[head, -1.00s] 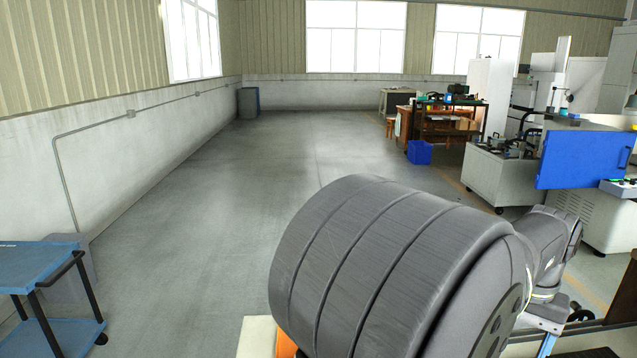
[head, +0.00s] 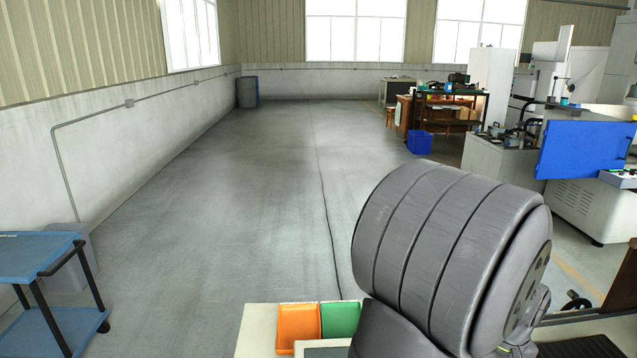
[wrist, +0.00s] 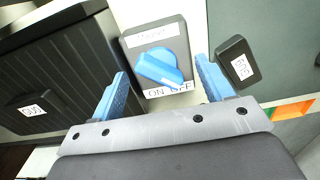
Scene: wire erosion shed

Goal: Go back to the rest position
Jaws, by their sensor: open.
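My gripper (wrist: 162,68) shows in the wrist view, its two blue fingers apart with nothing held between them. Beyond the fingertips is a grey switch box with a blue knob (wrist: 160,66) and a white ON OFF label (wrist: 168,90). The knob lies in the gap between the fingers in this view; I cannot tell how far it is from the tips. In the head view my dark arm links fill the lower right, and the gripper is out of sight.
A small dark labelled block (wrist: 237,62) sits right of the switch box, a large black ribbed case (wrist: 50,70) left. The head view shows an orange bin (head: 298,326), a green bin (head: 340,319), a blue cart (head: 38,258), blue-panelled machine (head: 585,150) and open floor.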

